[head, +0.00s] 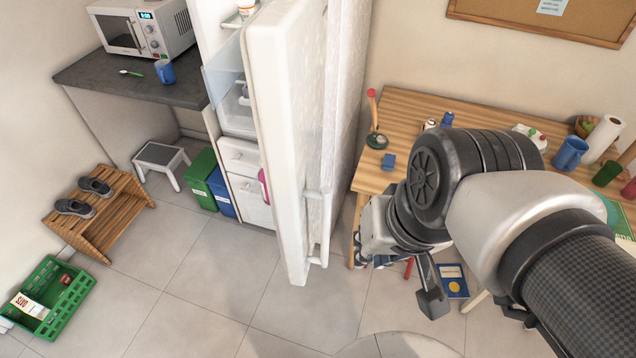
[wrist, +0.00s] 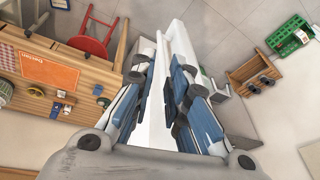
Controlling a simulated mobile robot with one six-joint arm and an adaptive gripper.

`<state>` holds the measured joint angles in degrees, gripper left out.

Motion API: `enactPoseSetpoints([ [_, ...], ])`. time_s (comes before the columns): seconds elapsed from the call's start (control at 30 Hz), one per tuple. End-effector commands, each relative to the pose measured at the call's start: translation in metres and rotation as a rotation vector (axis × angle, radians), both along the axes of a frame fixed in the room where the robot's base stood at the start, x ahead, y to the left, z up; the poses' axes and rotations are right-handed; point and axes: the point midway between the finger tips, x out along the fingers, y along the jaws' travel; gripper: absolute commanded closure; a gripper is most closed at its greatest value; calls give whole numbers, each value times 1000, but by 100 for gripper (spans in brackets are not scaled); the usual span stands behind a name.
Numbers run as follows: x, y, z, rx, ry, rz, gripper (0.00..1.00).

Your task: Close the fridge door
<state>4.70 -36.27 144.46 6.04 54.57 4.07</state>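The white fridge door (head: 292,130) stands open, swung out from the fridge toward me, and its inner shelves show. A long upright handle (head: 318,225) is on the door's right-hand outer face, near its free edge. My gripper (wrist: 165,80) is open, with its two fingers apart. In the head view my gripper shows to the right of the door, with a gap in the picture between them. In the wrist view the white door (wrist: 182,50) shows beyond and between the fingers. No contact with the door can be seen, and part of the door is hidden by the fingers.
A wooden table (head: 400,105) with mugs and small items stands right of the door. A red stool (wrist: 92,38) is by the table. A step stool (head: 160,155), bins (head: 202,175), shoe rack (head: 100,215) and green crate (head: 55,300) lie left. The floor before the fridge is clear.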

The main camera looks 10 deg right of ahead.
Motion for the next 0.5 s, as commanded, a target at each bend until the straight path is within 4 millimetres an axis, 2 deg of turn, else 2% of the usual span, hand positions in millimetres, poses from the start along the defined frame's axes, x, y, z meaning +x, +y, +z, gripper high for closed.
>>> enactPoseSetpoints([
  [0.17,25,0,-27,287,227,-422,100],
  [0.27,43,-4,-42,457,345,-685,100],
  [0.5,89,-32,-77,828,579,-1260,100],
])
